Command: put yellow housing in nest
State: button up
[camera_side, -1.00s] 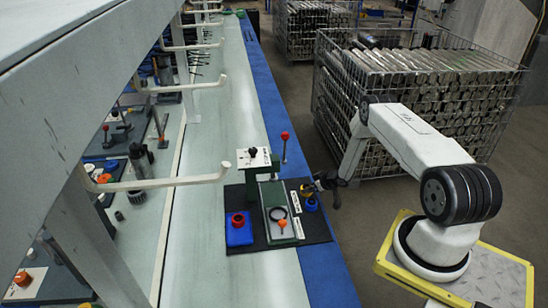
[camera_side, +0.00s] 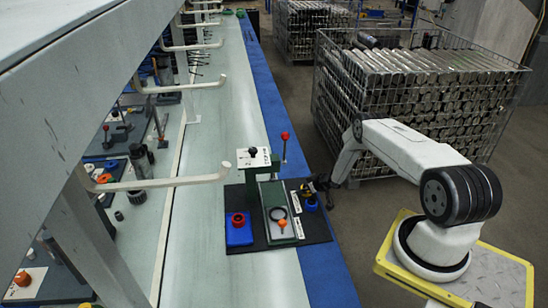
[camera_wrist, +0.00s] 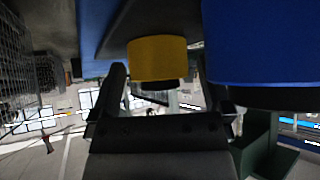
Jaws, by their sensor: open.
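The yellow housing (camera_wrist: 157,55) is a short yellow cylinder with a dark lower part in the wrist view. It appears in the gap between my gripper's (camera_wrist: 170,88) two spread fingers, nearer the left one; I cannot tell whether it touches. In the side view my gripper (camera_side: 316,187) is open at the right edge of the black mat, close to a small blue piece (camera_side: 311,205). The gripper partly hides the housing there. A green fixture (camera_side: 270,196) with a dark ring (camera_side: 277,213) stands to the left; I cannot tell for sure that the ring is the nest.
A blue block (camera_side: 238,236) with a red part (camera_side: 238,219) sits left of the fixture. An orange knob (camera_side: 282,224) is in front of the ring. A red-topped lever (camera_side: 285,136) rises behind. A large blue shape (camera_wrist: 265,45) is close at right in the wrist view.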

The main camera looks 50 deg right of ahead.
jog(key=c, duration=1.3)
jog(key=shift+r, duration=0.2)
jog(key=shift+r, duration=1.5)
jog(key=s+a+r, duration=0.7)
jog(key=s+r, duration=0.2)
jog(key=s, duration=0.3)
jog(key=shift+a+r, duration=0.25)
jog(key=shift+r, duration=0.1)
jog(key=shift+w, duration=0.1)
